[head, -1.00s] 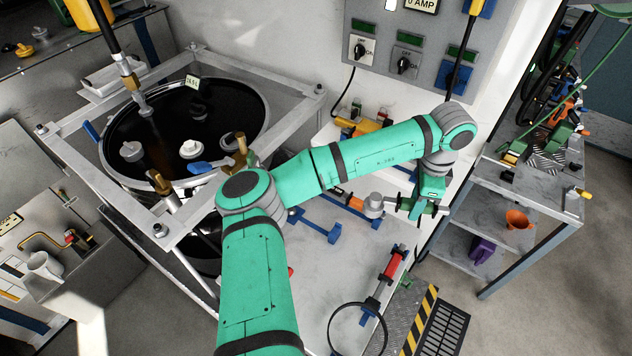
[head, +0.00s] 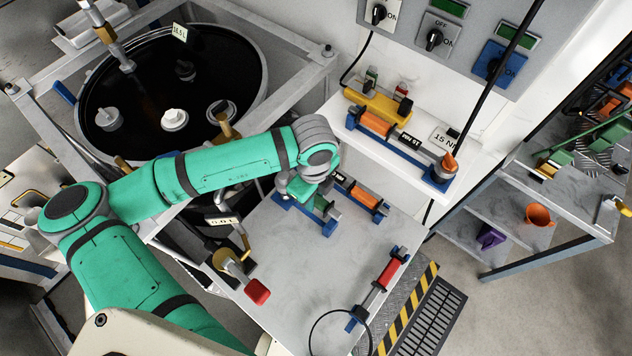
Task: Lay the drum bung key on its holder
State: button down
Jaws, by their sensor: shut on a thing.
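My gripper (head: 308,190) is over the left back part of the grey bench top, its fingers mostly hidden under the wrist. It is shut on a tool with a dark green handle (head: 322,204), which I take for the drum bung key. The rest of the key is hidden by the gripper. A blue holder (head: 328,228) stands on the bench right under and around the green handle; its other end shows to the left. I cannot tell whether the key rests in the holder or hangs just above it.
An orange-handled tool (head: 364,197) lies on a blue cradle close right of my gripper. A red-handled tool (head: 389,273) lies farther right. A wall shelf (head: 480,165) carries another orange tool. The bench middle is clear.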

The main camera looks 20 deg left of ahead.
jog(key=shift+w+a+f, duration=0.1)
jog(key=shift+a, duration=0.05)
jog(key=shift+s+a, duration=0.1)
jog(key=shift+s, duration=0.15)
jog(key=shift+f, duration=3.3)
jog(key=c, duration=1.5)
grip_release()
jog(key=shift+o, duration=0.2)
notch_tip(320, 180, up, 11)
jog(key=shift+f, duration=0.1)
